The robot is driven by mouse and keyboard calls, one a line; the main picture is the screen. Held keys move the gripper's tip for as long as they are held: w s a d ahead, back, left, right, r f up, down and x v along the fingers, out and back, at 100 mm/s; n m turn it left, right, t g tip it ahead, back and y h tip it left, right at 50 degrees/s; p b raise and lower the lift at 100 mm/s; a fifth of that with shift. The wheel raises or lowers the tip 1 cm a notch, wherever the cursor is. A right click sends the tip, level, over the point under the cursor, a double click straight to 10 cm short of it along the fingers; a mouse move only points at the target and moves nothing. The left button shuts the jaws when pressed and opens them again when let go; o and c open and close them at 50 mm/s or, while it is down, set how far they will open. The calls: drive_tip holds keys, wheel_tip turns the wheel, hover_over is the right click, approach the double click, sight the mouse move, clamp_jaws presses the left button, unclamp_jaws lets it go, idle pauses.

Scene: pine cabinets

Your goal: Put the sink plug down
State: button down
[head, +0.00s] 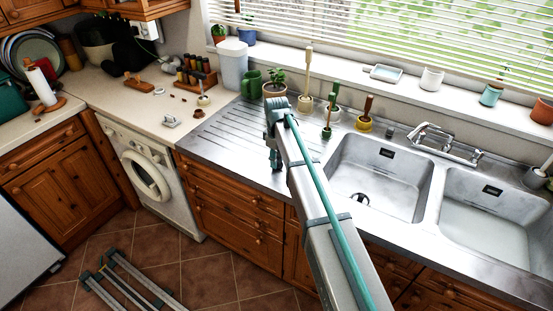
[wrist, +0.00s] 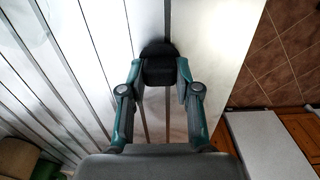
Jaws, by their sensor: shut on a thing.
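My gripper (head: 275,158) is over the ribbed metal drainboard (head: 222,127), left of the sink bowls. In the wrist view my gripper (wrist: 159,75) is shut on a black rounded sink plug (wrist: 158,52), held between its two teal fingers. The plug's lower side is hidden, so I cannot tell whether it touches the drainboard (wrist: 90,75). In the head view the plug is hidden or too small to make out at the gripper.
The left sink bowl (head: 377,178) and right sink bowl (head: 490,225) lie right of my arm. A potted plant (head: 276,83), a green mug (head: 251,84) and several brushes stand along the back. The drainboard's left part is clear. Its front edge drops to the tiled floor (wrist: 275,60).

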drive_tip(key=c, duration=0.8)
unclamp_jaws()
drive_tip(key=shift+f, duration=0.15)
wheel_tip(320, 180, up, 12)
drive_tip(key=b, duration=0.3)
drive_tip(key=shift+r+b, duration=0.2)
drive_tip(key=shift+b, duration=0.2)
drive_tip(key=shift+a, duration=0.1)
